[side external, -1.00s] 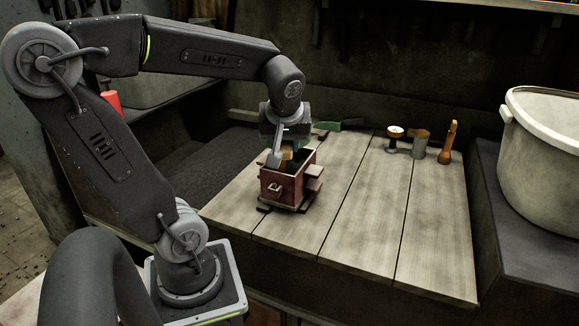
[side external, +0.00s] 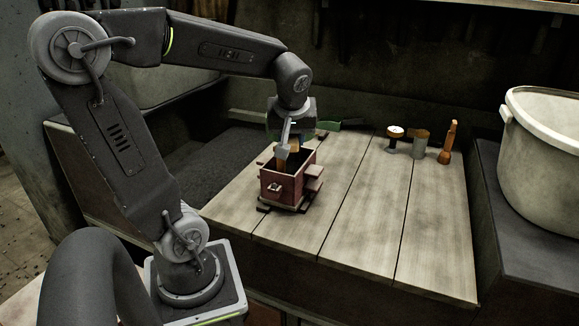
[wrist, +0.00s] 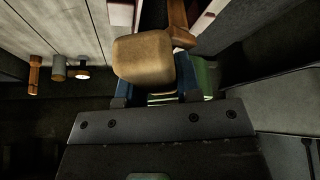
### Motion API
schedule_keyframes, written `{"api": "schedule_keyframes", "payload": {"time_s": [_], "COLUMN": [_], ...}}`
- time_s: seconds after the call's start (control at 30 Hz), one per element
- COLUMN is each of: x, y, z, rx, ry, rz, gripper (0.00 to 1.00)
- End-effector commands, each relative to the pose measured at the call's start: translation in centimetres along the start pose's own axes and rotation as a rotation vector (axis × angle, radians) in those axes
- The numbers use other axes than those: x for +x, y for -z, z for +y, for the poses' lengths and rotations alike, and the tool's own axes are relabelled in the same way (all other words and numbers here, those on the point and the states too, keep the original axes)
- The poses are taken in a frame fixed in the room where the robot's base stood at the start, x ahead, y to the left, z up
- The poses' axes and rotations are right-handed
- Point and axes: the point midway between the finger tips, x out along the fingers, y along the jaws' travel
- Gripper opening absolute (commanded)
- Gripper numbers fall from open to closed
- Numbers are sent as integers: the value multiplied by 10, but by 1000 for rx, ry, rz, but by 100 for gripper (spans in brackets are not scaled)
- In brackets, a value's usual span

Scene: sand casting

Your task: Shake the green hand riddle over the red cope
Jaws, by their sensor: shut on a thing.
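The red cope (side external: 275,190) stands upright on the boards, an open-topped box with ledges on its sides. My gripper (side external: 284,152) is just above its opening, tipped down and shut on a tan wooden tool (side external: 292,146) with a rounded block end. The tool's block also shows between the fingers in the wrist view (wrist: 145,58); its lower part is hidden by the cope walls. A green thing, likely the hand riddle (side external: 328,125), lies on the boards behind the cope, partly hidden by my gripper. It shows green beyond the fingers in the wrist view (wrist: 207,80).
A dial-topped piece (side external: 394,138), a grey cup (side external: 420,146) and an orange-brown wooden tool (side external: 449,142) stand at the back right of the boards. A large pale pot (side external: 545,150) stands on the dark ledge at right. The boards right of the cope are clear.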

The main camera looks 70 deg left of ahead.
Motion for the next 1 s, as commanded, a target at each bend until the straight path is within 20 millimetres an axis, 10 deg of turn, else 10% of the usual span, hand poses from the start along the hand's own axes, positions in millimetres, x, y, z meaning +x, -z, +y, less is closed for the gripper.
{"api": "schedule_keyframes", "payload": {"time_s": [0.2,0.6,1.0], "x": [8,-17,9], "y": [19,-30,20], "z": [10,-16,10], "rx": [0,2,-1], "ry": [-2,-2,-1], "rz": [3,3,3], "gripper": [0,0,0]}}
